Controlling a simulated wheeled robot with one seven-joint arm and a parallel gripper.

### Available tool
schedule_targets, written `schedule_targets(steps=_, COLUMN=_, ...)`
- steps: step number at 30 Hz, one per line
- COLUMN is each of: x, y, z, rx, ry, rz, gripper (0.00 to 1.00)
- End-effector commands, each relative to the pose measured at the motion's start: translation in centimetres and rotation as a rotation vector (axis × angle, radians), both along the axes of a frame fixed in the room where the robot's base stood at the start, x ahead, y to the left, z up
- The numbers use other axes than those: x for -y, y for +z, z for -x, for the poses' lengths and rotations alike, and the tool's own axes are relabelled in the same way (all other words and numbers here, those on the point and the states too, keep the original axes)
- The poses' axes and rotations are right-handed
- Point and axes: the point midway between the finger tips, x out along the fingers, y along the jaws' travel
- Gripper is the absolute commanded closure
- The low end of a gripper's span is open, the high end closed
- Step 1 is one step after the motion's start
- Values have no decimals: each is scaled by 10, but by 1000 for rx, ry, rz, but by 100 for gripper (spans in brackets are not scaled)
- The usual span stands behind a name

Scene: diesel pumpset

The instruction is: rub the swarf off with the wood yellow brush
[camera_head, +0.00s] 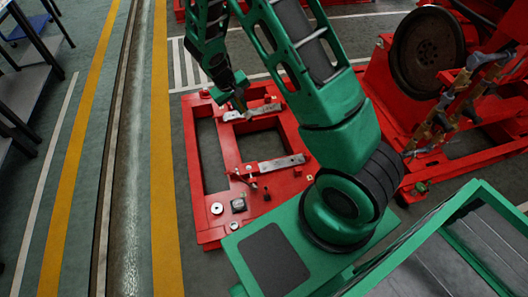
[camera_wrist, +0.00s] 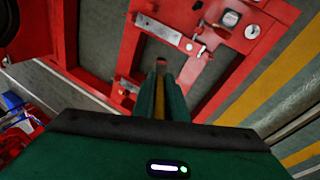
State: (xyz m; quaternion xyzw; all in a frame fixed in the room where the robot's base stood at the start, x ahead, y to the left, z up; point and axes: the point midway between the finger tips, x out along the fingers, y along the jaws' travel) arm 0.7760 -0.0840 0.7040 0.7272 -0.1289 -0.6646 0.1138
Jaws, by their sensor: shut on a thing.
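My gripper (camera_head: 238,96) hangs over the far part of the red base frame (camera_head: 196,170). In the wrist view the two green fingers of my gripper (camera_wrist: 160,88) are shut on the yellow wooden brush (camera_wrist: 160,104), which shows as a narrow strip between them. The brush's far end and bristles are hard to make out. Close to the gripper in the head view is a pale metal pad (camera_head: 262,110) with small dark marks. I cannot tell whether these are swarf, or whether the brush touches the pad. A second metal pad (camera_head: 280,163) lies on the nearer crossbar.
Small loose parts, including a round washer (camera_head: 217,208) and a grey block (camera_head: 238,204), sit on the frame's near end. A red machine with a large dark flywheel (camera_head: 427,50) stands at right. Open floor with a yellow stripe (camera_head: 163,200) lies left.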

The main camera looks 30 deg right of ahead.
Motion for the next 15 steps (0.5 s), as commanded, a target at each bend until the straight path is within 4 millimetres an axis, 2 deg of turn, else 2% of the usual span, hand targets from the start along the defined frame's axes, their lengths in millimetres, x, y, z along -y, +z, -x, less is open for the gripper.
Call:
schedule_targets(steps=1, x=7, y=-19, z=-6, rx=-13, ry=-5, rz=3, gripper=100)
schedule_targets(steps=6, x=27, y=-78, z=-24, rx=-37, ry=-12, rz=9, gripper=100)
schedule_targets(steps=15, x=67, y=-193, z=-36, rx=-83, ry=-19, rz=8, gripper=100)
